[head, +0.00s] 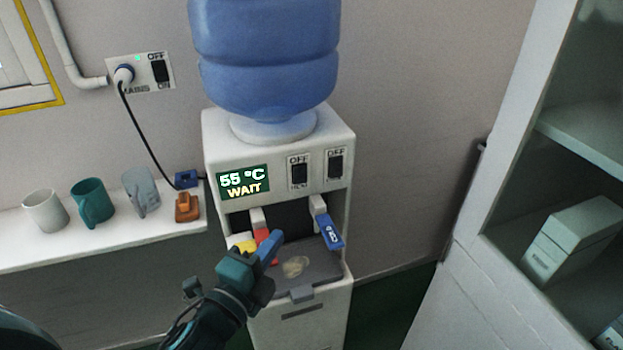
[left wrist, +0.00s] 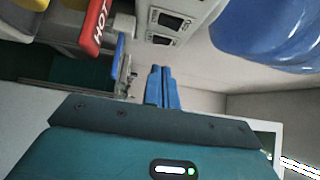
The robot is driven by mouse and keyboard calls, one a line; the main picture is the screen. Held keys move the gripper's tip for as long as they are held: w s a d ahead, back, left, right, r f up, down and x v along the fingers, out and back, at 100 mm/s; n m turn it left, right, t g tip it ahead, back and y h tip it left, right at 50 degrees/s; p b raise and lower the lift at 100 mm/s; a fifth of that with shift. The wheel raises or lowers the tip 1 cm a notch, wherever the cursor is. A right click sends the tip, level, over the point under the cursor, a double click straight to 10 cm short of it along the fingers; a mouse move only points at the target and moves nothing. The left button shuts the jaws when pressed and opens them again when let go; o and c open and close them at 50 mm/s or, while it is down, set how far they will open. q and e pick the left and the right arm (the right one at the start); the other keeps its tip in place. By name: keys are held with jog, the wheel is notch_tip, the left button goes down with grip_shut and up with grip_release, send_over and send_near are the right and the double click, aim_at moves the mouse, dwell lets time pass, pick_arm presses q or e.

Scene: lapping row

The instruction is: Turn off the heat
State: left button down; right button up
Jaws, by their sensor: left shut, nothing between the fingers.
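The white water dispenser (head: 222,137) carries a blue bottle and a green display (head: 243,182) reading "55 °C WAIT". Two black rocker switches sit on its front: the left one (head: 299,173), with small blurred lettering below, and the right one (head: 335,163). Both have "OFF" above; their rocker positions are unclear. Both switches also show in the left wrist view (left wrist: 168,18). My left gripper (head: 271,242) has blue fingers (left wrist: 161,88), shut and empty, below the switches and in front of the red hot lever (left wrist: 95,25). My right gripper is out of view.
A blue tap lever (head: 330,231) and drip tray (head: 320,266) are beside my gripper. A wall mains switch (head: 160,71) with a plug and green light is upper left. Mugs (head: 93,203) stand on a left shelf. An open cabinet (head: 500,190) stands right.

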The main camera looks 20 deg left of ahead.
pick_arm(q)
jog(key=r+m, duration=0.1)
jog(key=p, duration=0.2)
send_near(305, 171)
jog(key=w+d, duration=0.2)
jog(key=d, duration=0.1)
jog(key=shift+t, duration=0.3)
jog(key=w, duration=0.1)
jog(key=w+a, duration=0.2)
jog(key=shift+w, duration=0.35)
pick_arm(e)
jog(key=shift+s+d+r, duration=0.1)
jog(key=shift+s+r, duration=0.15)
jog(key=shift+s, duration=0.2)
